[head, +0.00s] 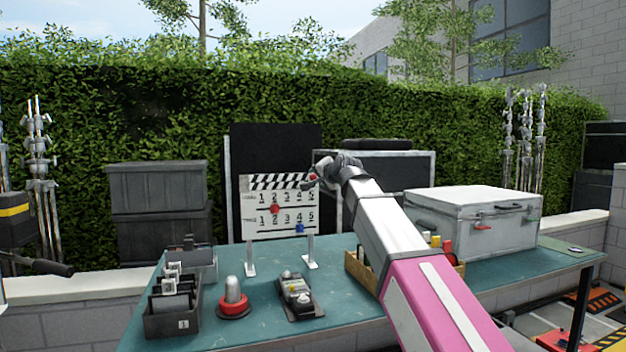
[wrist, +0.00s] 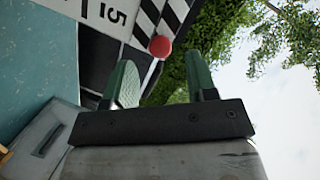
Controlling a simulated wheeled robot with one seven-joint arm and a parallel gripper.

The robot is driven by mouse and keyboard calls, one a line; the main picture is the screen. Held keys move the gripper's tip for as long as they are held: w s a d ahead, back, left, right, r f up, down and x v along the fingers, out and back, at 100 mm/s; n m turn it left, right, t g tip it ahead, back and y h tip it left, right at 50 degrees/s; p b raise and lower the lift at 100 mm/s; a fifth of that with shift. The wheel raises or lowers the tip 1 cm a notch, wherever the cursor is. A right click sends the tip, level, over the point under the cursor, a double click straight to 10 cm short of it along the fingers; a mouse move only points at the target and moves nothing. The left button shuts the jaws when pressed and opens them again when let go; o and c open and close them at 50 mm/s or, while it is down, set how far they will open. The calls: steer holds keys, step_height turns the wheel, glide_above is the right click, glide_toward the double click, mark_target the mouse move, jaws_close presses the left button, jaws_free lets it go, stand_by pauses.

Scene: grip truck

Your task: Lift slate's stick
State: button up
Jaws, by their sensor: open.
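The slate (head: 262,226) is a white board with black numbers and stands upright at the back of the table. Its black-and-white striped stick (head: 275,182) runs along the top edge and looks closed, lying flat along the board. In the wrist view the stick (wrist: 149,15) ends near a round red knob (wrist: 160,46). My gripper (head: 314,182) is at the right end of the stick. In the wrist view its two fingers (wrist: 162,75) are open, with the red knob showing in line with the gap between them. I cannot tell how deep the knob is between them.
The green table (head: 345,325) carries a red-based button (head: 233,304), a dark card box (head: 172,318), a small grey device (head: 296,293) and two upright metal posts (head: 310,252). A white case (head: 470,212) stands at right. Black panels (head: 275,145) stand close behind the slate.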

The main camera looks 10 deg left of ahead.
mark_target(315, 177)
steer(key=x, duration=0.5)
jaws_close()
steer(key=shift+a+r+n, duration=0.1)
steer(key=shift+r+n, duration=0.2)
steer(key=shift+r, duration=0.4)
steer(key=s+a+r+n+h, duration=0.1)
steer(key=a+r+n, duration=0.1)
steer(key=r, duration=0.4)
steer(key=s+a+r+n+t+h, duration=0.1)
steer(key=a+r+n, duration=0.1)
steer(key=r, duration=0.5)
steer(key=shift+s+r+n, duration=0.15)
steer(key=shift+s+n, duration=0.15)
steer(key=shift+n, duration=0.5)
steer(key=shift+a, duration=0.1)
jaws_free()
